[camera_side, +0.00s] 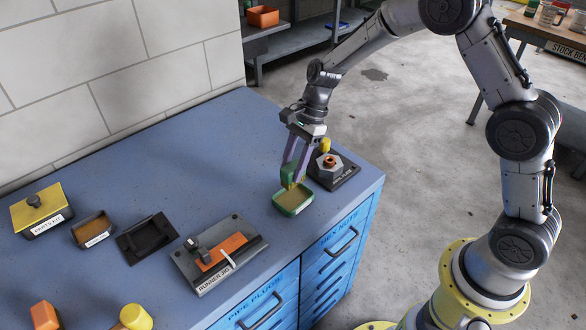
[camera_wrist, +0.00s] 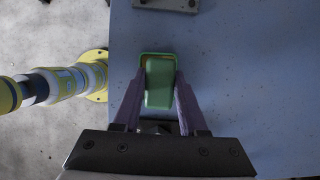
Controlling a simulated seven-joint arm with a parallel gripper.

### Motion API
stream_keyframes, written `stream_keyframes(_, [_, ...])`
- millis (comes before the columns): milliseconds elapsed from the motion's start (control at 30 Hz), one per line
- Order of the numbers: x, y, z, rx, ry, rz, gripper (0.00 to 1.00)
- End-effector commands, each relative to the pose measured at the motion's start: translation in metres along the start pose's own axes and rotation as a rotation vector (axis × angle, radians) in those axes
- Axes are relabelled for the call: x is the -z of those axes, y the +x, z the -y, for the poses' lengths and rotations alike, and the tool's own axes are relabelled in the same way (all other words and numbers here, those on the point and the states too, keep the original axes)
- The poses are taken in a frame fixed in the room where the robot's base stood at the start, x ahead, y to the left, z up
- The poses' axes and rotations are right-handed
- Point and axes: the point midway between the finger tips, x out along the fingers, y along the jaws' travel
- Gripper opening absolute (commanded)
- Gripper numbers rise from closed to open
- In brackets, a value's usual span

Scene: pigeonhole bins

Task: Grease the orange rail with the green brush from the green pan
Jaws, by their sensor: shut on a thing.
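My gripper (camera_side: 291,164) is shut on the green brush (camera_side: 288,173) and holds it upright over the green pan (camera_side: 280,207). The pale bristles point down at the pan's tan contents; I cannot tell how deep they reach. In the wrist view the brush (camera_wrist: 159,84) sits between the purple fingers of my gripper (camera_wrist: 159,92) and hides most of the pan (camera_wrist: 143,60). The orange rail (camera_side: 222,250) lies on a grey plate labelled RUNNER JIG (camera_side: 240,265), left of the pan, with a small grey block and a pale pin beside it.
A dark plate with a hex nut and a yellow knob (camera_side: 334,168) stands close behind the pan, to the right. A black tray (camera_side: 148,239), a small brown-filled box (camera_side: 93,230) and a yellow-lidded box (camera_side: 38,208) stand at left. Blue bench top (camera_side: 225,190) is clear between.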

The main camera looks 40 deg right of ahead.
Motion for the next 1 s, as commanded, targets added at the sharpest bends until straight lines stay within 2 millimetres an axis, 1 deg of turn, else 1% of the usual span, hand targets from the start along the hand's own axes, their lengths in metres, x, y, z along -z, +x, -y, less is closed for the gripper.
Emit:
stream_keyframes(133, [-0.003,-0.005,0.008,0.042,0.094,0.0,0.0])
stream_keyframes(200, [-0.014,-0.005,0.014,0.059,0.131,0.0,0.0])
stream_keyframes(267, [-0.032,-0.004,0.018,0.068,0.151,0.0,0.0])
stream_keyframes(367, [-0.063,0.0,0.023,0.074,0.166,0.001,0.0])
stream_keyframes(467, [-0.101,0.006,0.022,0.07,0.159,0.001,0.0])
stream_keyframes(500, [-0.116,0.009,0.021,0.067,0.153,0.001,0.0])
stream_keyframes(600, [-0.153,0.015,0.014,0.052,0.117,0.001,0.0])
stream_keyframes(700, [-0.182,0.022,0.005,0.031,0.07,0.0,0.0])
stream_keyframes(833, [-0.204,0.029,-0.007,0.01,0.022,-0.001,0.0])
stream_keyframes(900, [-0.21,0.032,-0.011,0.004,0.009,-0.001,0.0])
stream_keyframes(1000, [-0.212,0.036,-0.014,0.0,0.001,-0.001,0.0])
